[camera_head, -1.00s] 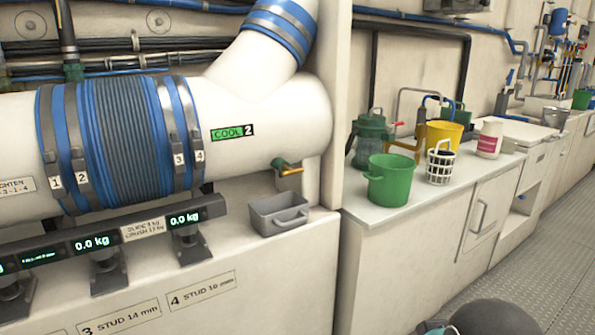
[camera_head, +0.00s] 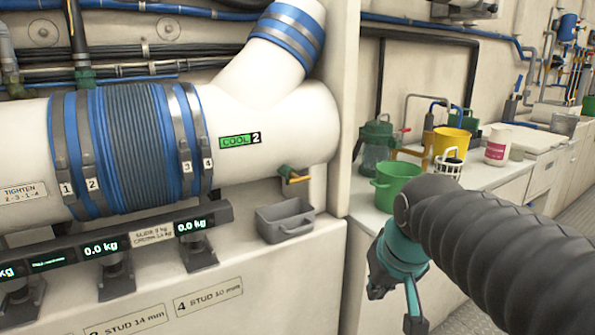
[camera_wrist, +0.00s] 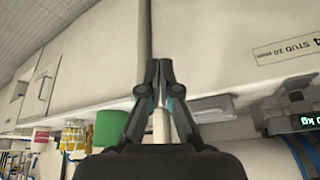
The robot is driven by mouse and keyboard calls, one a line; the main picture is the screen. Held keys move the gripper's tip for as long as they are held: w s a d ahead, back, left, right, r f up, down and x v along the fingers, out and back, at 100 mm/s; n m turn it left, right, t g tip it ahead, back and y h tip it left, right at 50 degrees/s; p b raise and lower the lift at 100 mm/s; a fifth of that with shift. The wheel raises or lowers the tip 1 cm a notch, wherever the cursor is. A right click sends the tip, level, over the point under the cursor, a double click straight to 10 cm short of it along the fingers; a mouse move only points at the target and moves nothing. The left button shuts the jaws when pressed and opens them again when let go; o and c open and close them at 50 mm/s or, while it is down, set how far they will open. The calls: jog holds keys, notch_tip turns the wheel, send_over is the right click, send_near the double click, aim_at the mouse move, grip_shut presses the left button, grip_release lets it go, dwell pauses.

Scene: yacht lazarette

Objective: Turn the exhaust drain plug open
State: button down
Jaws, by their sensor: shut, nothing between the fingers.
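The exhaust drain plug (camera_head: 292,174) is a small green fitting with a brass-yellow handle under the right end of the white exhaust pipe (camera_head: 305,125). Its handle points to the right. A grey tray (camera_head: 284,221) sits on the ledge below it and also shows in the wrist view (camera_wrist: 212,108). My gripper (camera_head: 396,305) hangs at the lower right, in front of the counter, below and right of the plug and apart from it. In the wrist view its fingers (camera_wrist: 159,66) are shut together with nothing between them. I cannot make out the plug in the wrist view.
A green bucket (camera_head: 393,183), a yellow bucket (camera_head: 450,142) and a white basket (camera_head: 449,162) stand on the right counter. A vertical partition (camera_head: 345,110) stands between the pipe and the counter. Weight displays (camera_head: 103,249) line the ledge's front left.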

jog(key=w+a+r+n+y, duration=0.1)
jog(key=w+a+r, duration=0.3)
jog(key=w+r, duration=0.3)
jog(key=w+a+r+n+y, duration=0.1)
jog(key=w+a+r+n, duration=0.1)
jog(key=w+a+r, duration=0.35)
send_near(293, 180)
jog(key=s+d+r, duration=0.1)
jog(key=d+r, duration=0.1)
jog(key=d, duration=0.1)
notch_tip(293, 180, up, 3)
jog(key=s+n, duration=0.2)
jog(key=shift+y, duration=0.4)
jog(key=b+x, duration=0.1)
jog(key=x, duration=1.2)
jog(key=shift+w+a+f, duration=0.15)
jog(key=shift+w+a, duration=0.1)
